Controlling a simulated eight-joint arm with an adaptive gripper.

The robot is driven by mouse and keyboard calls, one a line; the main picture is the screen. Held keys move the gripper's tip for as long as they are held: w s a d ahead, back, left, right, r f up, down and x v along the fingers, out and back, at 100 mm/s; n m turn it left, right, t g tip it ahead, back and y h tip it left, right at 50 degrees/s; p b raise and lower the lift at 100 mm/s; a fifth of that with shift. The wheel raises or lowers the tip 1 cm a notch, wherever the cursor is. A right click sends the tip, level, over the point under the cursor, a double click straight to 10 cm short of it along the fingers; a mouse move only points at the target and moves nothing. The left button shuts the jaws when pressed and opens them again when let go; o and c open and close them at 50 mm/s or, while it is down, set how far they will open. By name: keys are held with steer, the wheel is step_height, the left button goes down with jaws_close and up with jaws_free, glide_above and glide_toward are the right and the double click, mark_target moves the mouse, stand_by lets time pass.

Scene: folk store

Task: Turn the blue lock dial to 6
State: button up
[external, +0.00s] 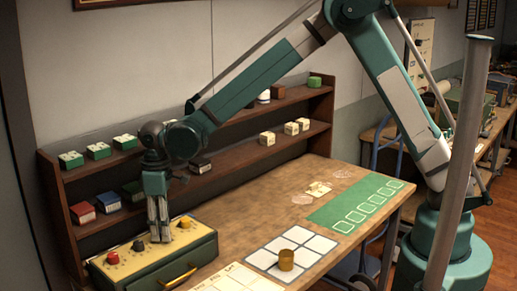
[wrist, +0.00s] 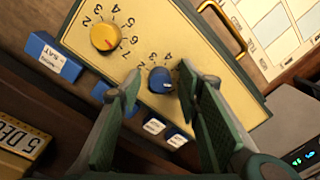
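The blue lock dial (wrist: 162,79) sits on the yellow panel face (wrist: 220,75) of the lock box, with printed numbers around it; 2 and 4 can be read nearby. A small pale mark shows at its lower right edge, but I cannot tell which number it faces. My gripper (wrist: 160,84) is open, with one finger on each side of the blue dial in the wrist view. I cannot tell whether either finger touches it. The right finger covers part of its number ring. In the external view my gripper (external: 158,236) points down at the box and hides the blue dial.
A yellow dial (external: 185,222) stands right of my gripper; a dark dial (external: 138,245) and red dial (external: 112,259) stand left. A shelf (external: 225,165) with small boxes rises behind. A gold handle (external: 178,277) juts from the box front. A brass cylinder (external: 286,260) stands on the table.

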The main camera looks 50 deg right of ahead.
step_height(320, 180, up, 12)
steer(key=shift+w+d, duration=0.15)
steer(key=shift+d, duration=0.1)
stand_by(0.5)
stand_by(0.4)
steer(key=s+d+r+m+t+b, duration=0.1)
steer(key=s+d+r, duration=0.25)
steer(key=d, duration=0.65)
steer(key=s+d+r+m+t+b, duration=0.1)
steer(key=s+d+r+m, duration=0.2)
steer(key=d, duration=0.6)
steer(key=s+d+r+t+b, duration=0.1)
steer(key=s+d+r+t, duration=0.2)
steer(key=d, duration=0.7)
steer(key=s+d+f+m+t+b, duration=0.1)
steer(key=s+d+f+m, duration=0.1)
steer(key=s+d, duration=0.7)
steer(key=s+d+f+m+t+b, duration=0.1)
steer(key=s+d+f+m, duration=0.1)
steer(key=s+d, duration=0.8)
steer(key=shift+s+d+f+t, duration=0.15)
steer(key=shift+d+f+t, duration=0.2)
steer(key=shift+f, duration=0.35)
